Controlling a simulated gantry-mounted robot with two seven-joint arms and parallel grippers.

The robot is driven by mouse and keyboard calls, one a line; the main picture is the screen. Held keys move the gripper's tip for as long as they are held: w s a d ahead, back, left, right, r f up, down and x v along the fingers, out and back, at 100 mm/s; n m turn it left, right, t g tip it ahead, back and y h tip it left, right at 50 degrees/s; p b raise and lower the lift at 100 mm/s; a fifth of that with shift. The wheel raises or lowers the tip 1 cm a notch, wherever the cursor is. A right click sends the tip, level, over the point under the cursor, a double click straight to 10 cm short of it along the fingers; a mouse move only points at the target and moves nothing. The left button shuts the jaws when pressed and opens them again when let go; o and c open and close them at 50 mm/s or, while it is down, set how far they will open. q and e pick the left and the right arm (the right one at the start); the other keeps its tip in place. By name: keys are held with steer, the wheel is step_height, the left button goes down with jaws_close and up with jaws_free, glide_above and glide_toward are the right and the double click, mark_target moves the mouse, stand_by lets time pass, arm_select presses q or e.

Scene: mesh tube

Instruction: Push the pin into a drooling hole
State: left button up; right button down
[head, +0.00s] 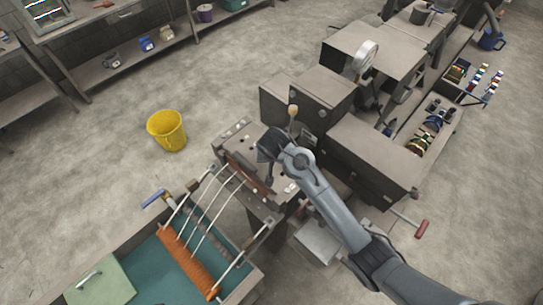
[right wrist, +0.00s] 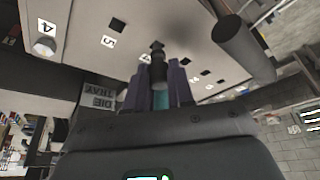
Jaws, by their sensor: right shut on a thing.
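My right gripper (head: 268,150) is over the machine block in the middle of the head view. In the right wrist view its purple fingers (right wrist: 159,84) are shut on a dark pin (right wrist: 157,66). The pin points at a pale plate (right wrist: 85,22) with a row of dark holes and numbers. The pin's tip overlaps a dark hole (right wrist: 156,45); whether it touches or has entered I cannot tell. Another hole (right wrist: 118,25) lies to the left. No drool can be made out clearly. The left gripper is not in view.
A dark cylinder (right wrist: 243,48) juts out at the right of the plate. A die tray label (right wrist: 99,97) is left of the fingers. A round-headed lever (head: 293,112) stands behind my gripper. Rods and an orange roll (head: 186,262) lie front left. A yellow bucket (head: 167,131) stands on the floor.

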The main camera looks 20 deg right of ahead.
steer(key=shift+f, duration=0.5)
stand_by(0.3)
steer(key=c, duration=0.9)
jaws_free()
